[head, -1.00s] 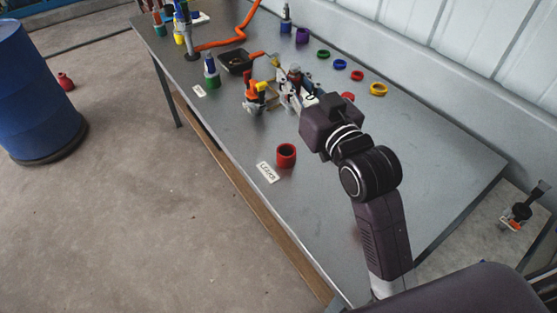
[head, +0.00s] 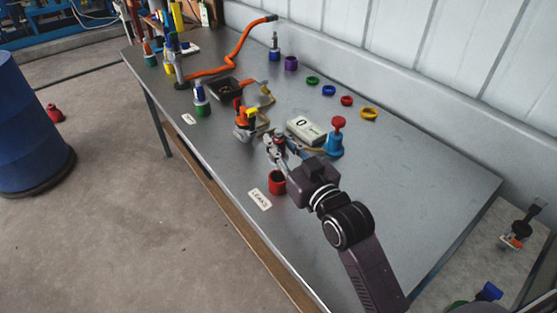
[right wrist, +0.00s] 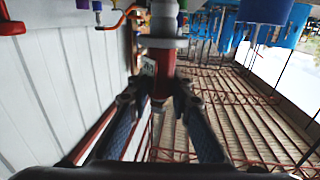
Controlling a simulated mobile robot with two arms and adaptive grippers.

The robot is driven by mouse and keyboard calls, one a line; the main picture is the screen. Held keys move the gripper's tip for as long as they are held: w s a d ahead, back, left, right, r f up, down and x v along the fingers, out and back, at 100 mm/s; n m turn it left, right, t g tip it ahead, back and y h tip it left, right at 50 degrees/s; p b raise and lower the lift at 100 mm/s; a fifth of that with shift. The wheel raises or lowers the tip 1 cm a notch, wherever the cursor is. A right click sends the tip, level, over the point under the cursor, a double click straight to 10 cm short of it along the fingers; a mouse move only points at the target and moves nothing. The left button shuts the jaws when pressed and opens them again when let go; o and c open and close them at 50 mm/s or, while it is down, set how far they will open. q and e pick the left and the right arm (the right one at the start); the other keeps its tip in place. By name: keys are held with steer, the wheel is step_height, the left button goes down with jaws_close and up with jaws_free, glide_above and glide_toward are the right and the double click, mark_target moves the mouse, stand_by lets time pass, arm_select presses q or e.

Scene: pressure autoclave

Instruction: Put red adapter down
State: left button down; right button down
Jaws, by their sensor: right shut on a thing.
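My right gripper (head: 275,149) reaches over the middle of the table (head: 350,205). It is shut on the red adapter (head: 279,140), a red piece with a grey upper part. In the right wrist view, the adapter (right wrist: 162,75) stands between the two fingers (right wrist: 158,103). In the head view, a red cup-like holder (head: 278,186) stands just below and in front of the gripper, beside a white card marked LEAKS (head: 260,199). I cannot tell how high the adapter is above the table. My left gripper is out of view.
A white box with a dial (head: 306,130) and a blue piece with a red knob (head: 336,138) stand behind the gripper. A red-orange-yellow valve piece (head: 244,121) is to the left. Coloured rings (head: 346,101) lie near the wall. The table's right part is clear.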

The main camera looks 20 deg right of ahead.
steer(key=shift+f, duration=2.65)
steer(key=shift+f+b, duration=0.3)
steer(key=shift+f, duration=0.15)
steer(key=c, duration=1.8)
jaws_free()
steer(key=shift+o, duration=0.3)
